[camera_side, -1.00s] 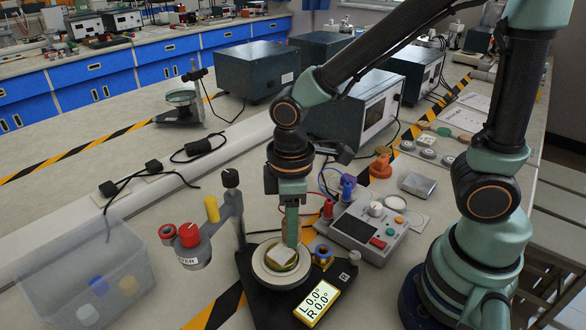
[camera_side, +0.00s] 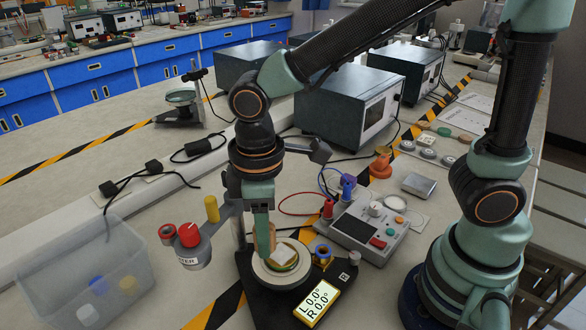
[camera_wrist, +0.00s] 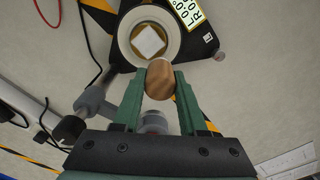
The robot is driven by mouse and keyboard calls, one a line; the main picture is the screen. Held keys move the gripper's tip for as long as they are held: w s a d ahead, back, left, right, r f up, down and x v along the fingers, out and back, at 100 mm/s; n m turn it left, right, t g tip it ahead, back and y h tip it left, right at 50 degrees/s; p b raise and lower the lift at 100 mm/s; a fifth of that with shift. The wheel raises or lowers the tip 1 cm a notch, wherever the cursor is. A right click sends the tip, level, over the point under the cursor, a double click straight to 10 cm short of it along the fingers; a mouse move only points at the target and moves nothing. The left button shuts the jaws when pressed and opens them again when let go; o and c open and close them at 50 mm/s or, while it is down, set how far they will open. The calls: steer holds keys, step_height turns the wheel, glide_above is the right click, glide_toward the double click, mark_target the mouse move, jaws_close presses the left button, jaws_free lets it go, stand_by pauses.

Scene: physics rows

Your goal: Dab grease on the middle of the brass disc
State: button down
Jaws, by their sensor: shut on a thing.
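The brass disc (camera_wrist: 135,54) shows as a gold-brown rim inside a pale round ring (camera_wrist: 175,14) on a black base. A whitish square piece (camera_wrist: 148,40) lies on the middle of the disc. The ring and square piece also show in the side view (camera_side: 284,254). My gripper (camera_wrist: 161,84) is shut on a brown, wood-like rounded piece (camera_wrist: 160,74), whose end faces the wrist camera. In the side view my gripper (camera_side: 264,252) is at the left edge of the ring, its fingertips overlapping it; their height above it is unclear. I cannot make out grease.
A grey box with red and black controls (camera_side: 362,228) stands behind right. Cables lie behind.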

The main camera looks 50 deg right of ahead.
steer(key=shift+r, duration=2.3)
